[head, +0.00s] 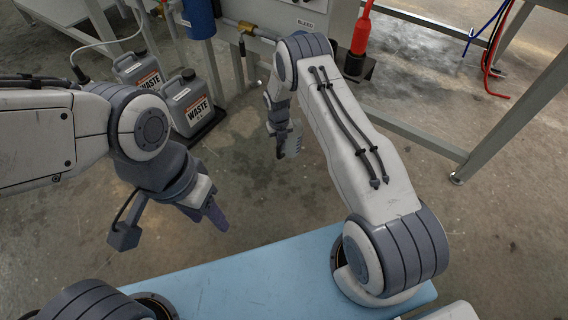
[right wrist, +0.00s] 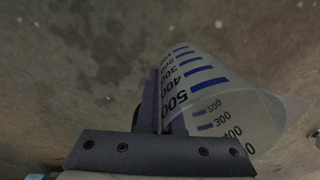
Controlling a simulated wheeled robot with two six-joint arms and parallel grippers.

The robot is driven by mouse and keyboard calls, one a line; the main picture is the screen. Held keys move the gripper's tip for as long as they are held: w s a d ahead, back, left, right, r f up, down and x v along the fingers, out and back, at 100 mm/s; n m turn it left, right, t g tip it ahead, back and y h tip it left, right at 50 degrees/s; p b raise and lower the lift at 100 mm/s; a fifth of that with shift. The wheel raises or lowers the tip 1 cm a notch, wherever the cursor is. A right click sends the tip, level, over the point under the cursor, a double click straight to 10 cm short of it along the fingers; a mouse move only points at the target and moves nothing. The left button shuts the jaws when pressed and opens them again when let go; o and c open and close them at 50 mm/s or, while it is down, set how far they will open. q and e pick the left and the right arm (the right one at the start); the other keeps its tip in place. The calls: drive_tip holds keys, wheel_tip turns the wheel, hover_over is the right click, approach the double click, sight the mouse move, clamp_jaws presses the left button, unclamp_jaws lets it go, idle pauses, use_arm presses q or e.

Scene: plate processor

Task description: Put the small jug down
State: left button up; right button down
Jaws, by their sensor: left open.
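The small jug (right wrist: 222,100) is translucent white with blue bars and black numbers, and fills the right of the right wrist view. My right gripper (right wrist: 158,105) is shut on it at its side; the exact contact is partly hidden by the finger. In the head view the jug (head: 292,142) is small and pale, held out beyond my right arm above the floor, with my right gripper (head: 281,148) beside it. My left gripper (head: 208,214) is open and empty, pointing down above the floor at the left.
Two grey waste canisters (head: 190,105) stand in a black tray (head: 212,122) on the floor. A bench with a blue cylinder (head: 198,18) and a red-handled tool (head: 361,30) is behind. A metal frame (head: 505,118) stands right. Open concrete floor lies between.

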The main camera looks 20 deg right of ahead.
wheel_tip(320, 180, down, 9)
drive_tip(key=b, duration=0.6)
drive_tip(key=shift+r+b, duration=0.2)
drive_tip(key=shift+b, duration=0.2)
drive_tip(key=shift+r, duration=0.15)
drive_tip(key=c, duration=1.4)
unclamp_jaws()
drive_tip(key=o, duration=0.3)
